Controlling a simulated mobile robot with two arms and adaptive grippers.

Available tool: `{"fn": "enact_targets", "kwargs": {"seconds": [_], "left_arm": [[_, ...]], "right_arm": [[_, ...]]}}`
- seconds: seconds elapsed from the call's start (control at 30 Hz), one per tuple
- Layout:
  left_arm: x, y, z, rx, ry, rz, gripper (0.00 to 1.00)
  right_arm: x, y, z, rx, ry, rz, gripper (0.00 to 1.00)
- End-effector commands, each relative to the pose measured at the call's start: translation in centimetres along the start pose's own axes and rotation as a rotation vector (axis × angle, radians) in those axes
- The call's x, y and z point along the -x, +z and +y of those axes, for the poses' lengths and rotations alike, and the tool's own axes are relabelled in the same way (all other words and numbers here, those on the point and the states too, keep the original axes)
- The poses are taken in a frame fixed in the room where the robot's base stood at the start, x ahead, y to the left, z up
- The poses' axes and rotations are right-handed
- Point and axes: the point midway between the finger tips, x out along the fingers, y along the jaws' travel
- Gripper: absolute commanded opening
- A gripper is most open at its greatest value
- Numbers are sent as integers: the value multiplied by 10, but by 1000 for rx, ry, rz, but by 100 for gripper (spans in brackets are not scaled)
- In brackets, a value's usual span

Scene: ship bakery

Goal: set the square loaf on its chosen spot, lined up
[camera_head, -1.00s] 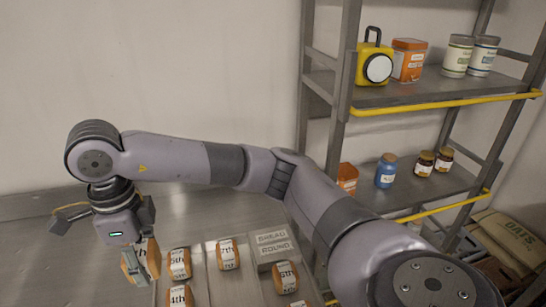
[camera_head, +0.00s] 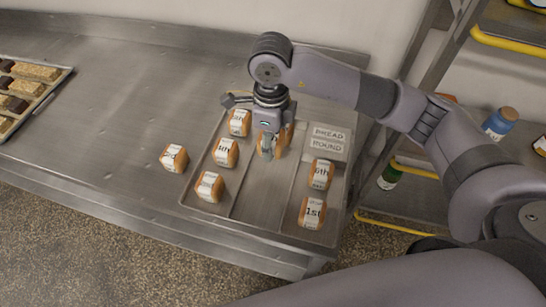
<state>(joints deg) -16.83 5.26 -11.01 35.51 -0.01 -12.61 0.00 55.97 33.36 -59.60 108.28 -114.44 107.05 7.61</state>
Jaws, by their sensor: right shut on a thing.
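My right gripper (camera_head: 266,153) points down over the middle strip of a metal tray (camera_head: 262,205), near its back end. It is shut on an orange-brown loaf (camera_head: 283,143), mostly hidden behind the fingers. I cannot tell whether a second loaf stands behind it. In the left strip stand loaves marked 5th (camera_head: 239,123) and 4th (camera_head: 225,153), and a nearer wrapped loaf (camera_head: 210,187). In the right strip stand loaves marked 6th (camera_head: 320,175) and 1st (camera_head: 312,213). My left gripper is not in view.
Plates reading BREAD and ROUND (camera_head: 327,140) lie at the tray's back right. Another wrapped loaf (camera_head: 174,158) stands on the metal counter (camera_head: 120,130), left of the tray. A tray of bars (camera_head: 38,90) lies far left. Shelving (camera_head: 440,60) stands at right. The middle strip's front is bare.

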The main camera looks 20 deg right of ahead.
Motion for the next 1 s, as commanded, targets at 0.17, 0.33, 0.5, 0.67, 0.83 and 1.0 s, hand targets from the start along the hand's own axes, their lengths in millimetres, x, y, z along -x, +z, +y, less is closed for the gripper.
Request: {"fn": "enact_targets", "kwargs": {"seconds": [0.17, 0.33, 0.5, 0.67, 0.83, 1.0], "left_arm": [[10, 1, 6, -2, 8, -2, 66], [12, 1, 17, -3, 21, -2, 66], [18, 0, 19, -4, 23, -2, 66], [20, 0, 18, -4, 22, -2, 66], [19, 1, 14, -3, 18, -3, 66], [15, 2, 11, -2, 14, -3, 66]], "right_arm": [[-34, -1, 0, -1, 1, 2, 18], [-47, 0, 0, 0, 0, 0, 18], [-72, -1, 1, -1, 3, 3, 18], [-87, 0, 0, -1, 0, 1, 18], [-88, 0, 0, 0, -1, -1, 18], [-92, 0, 0, 0, -1, -1, 18]]}}
